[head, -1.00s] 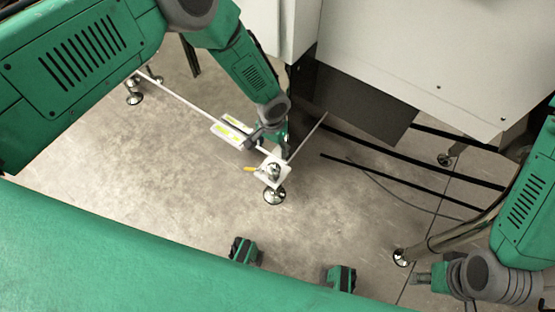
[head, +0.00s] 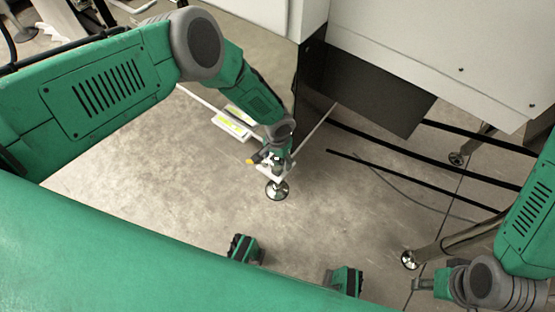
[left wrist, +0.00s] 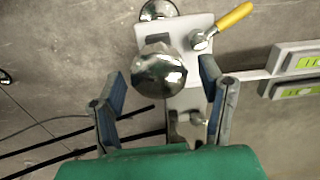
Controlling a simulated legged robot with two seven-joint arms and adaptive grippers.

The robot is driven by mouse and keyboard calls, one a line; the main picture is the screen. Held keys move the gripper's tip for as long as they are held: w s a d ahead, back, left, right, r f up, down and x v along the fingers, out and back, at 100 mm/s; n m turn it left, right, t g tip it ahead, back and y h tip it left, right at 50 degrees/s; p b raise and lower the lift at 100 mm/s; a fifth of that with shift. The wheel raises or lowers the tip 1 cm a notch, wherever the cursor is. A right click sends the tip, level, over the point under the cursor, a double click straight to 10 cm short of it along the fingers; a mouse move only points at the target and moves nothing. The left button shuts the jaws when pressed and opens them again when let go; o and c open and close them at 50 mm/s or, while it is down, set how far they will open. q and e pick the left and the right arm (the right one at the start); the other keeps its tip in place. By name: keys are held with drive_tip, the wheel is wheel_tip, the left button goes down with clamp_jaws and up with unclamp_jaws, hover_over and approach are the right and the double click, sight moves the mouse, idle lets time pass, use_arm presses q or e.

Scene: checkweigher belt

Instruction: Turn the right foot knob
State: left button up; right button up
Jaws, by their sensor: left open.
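A round chrome knob (left wrist: 158,72) sits on a white plate (left wrist: 190,28) in the left wrist view. My left gripper (left wrist: 160,85) is open, with one blue-lined finger on each side of the knob; I cannot tell whether either touches it. In the head view my left gripper (head: 274,158) is over the plate's corner and mostly hides the knob. The round metal foot (head: 277,190) stands on the floor below the plate. My right gripper (head: 428,284) is at the lower right, away from the knob; its jaw opening is unclear.
A yellow-handled lever (left wrist: 235,16) sits beside the knob. Level-like bars with green-yellow vials (head: 232,124) lie along the thin rail. The grey machine housing (head: 430,50) overhangs at the upper right, and another foot (head: 409,260) stands at the right. Open floor lies in front.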

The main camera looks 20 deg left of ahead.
use_arm(q)
drive_tip(key=shift+c, duration=0.5)
drive_tip(key=c, duration=1)
drive_tip(key=shift+c, duration=0.2)
drive_tip(key=shift+n, duration=0.4)
drive_tip(key=n, duration=0.5)
drive_tip(key=shift+n, duration=0.3)
drive_tip(key=n, duration=0.6)
drive_tip(key=shift+s, duration=0.1)
